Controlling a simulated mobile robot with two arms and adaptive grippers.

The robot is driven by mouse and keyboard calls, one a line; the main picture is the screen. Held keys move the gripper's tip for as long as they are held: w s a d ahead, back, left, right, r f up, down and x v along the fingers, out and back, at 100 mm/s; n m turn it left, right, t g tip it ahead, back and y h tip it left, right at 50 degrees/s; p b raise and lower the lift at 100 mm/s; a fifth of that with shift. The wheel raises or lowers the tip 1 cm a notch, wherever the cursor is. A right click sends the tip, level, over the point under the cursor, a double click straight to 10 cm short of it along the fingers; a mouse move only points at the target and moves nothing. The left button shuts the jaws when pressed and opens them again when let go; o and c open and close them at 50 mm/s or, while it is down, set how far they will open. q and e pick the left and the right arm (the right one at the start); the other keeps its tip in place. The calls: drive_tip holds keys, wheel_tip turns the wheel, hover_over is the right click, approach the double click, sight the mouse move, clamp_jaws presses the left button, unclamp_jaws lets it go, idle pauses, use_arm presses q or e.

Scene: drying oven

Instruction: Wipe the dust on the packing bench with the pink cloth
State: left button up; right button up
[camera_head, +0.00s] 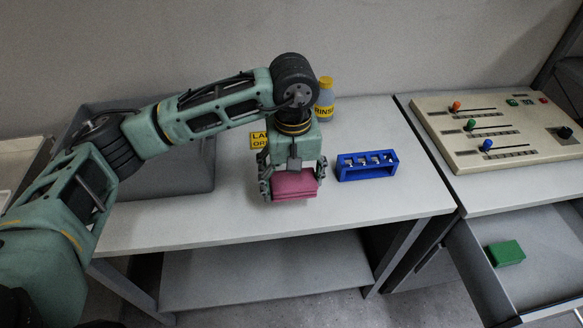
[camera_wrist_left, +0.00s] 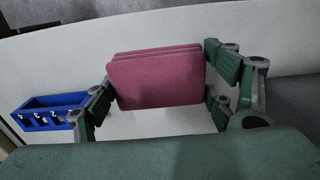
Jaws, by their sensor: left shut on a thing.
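The pink cloth (camera_head: 294,186) is a folded, layered pad. My left gripper (camera_head: 293,190) is shut on it from above, with a finger on each side. The left wrist view shows the pink cloth (camera_wrist_left: 156,78) between the green fingers of my left gripper (camera_wrist_left: 165,90). The cloth is at or just above the top of the packing bench (camera_head: 370,215); I cannot tell whether it touches. I cannot make out any dust on the bench. My right gripper is not in view.
A blue rack (camera_head: 366,172) with numbered slots stands right of the cloth. A yellow-labelled bottle (camera_head: 324,98) and a yellow sign (camera_head: 259,140) are behind. A grey bin (camera_head: 165,185) stands left. A control panel (camera_head: 500,130) and an open drawer with a green block (camera_head: 506,253) are right.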

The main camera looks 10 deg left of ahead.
use_arm(q)
drive_tip(key=shift+r+p, duration=0.3)
drive_tip(key=shift+r, duration=0.75)
drive_tip(key=shift+a, duration=0.1)
